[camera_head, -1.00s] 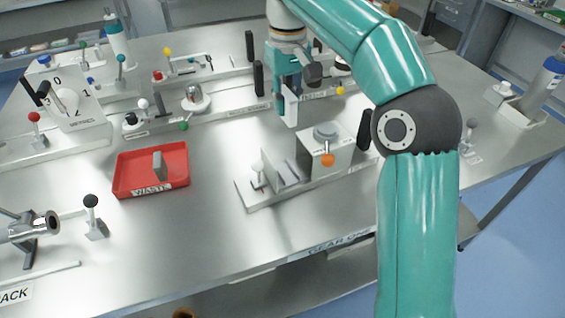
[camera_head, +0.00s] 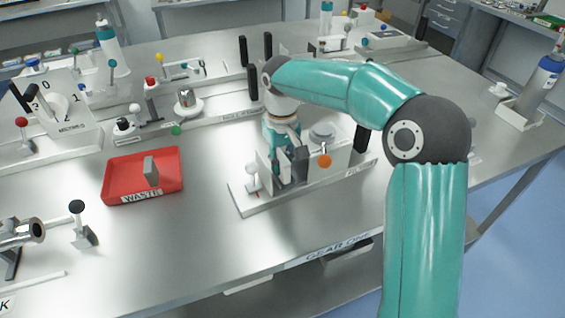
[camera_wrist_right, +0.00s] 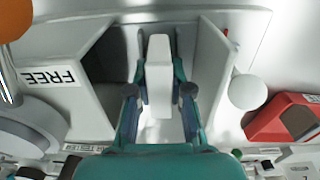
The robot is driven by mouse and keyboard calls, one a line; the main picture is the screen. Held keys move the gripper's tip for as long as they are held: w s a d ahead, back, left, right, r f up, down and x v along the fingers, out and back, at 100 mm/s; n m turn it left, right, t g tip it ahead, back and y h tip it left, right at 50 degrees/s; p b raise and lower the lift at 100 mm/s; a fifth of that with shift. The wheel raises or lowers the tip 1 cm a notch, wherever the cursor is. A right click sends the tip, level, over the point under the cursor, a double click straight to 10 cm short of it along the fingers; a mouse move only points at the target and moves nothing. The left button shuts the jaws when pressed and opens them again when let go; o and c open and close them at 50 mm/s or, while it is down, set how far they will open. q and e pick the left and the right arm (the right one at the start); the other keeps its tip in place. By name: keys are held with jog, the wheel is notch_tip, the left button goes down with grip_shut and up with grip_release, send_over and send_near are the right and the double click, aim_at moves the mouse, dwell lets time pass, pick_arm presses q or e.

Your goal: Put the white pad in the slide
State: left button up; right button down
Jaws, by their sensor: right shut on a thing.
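My right gripper (camera_head: 285,172) is low over the slide fixture (camera_head: 243,203), between its upright plate and the grey box with the orange knob (camera_head: 325,161). In the right wrist view the gripper (camera_wrist_right: 160,85) is shut on the white pad (camera_wrist_right: 158,75), a pale block held upright between the fingers. The pad is between the two side walls of the slide (camera_wrist_right: 206,70), with a gap to each wall. I cannot tell whether its lower end touches the slide floor. In the head view the pad is mostly hidden by the gripper. My left gripper is out of view.
A red WASTE tray (camera_head: 115,190) with a grey block (camera_head: 151,171) is left of the slide. A white knob (camera_wrist_right: 248,92) stands close beside the slide wall. Other fixtures with coloured knobs line the back. The table front is mostly clear.

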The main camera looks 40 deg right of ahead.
aim_at(282, 157)
jog(key=shift+f, duration=0.2)
jog(key=c, duration=1.1)
grip_release()
jog(key=shift+o, duration=0.2)
notch_tip(282, 157, up, 12)
jog(key=p, duration=0.1)
jog(key=shift+r, duration=0.15)
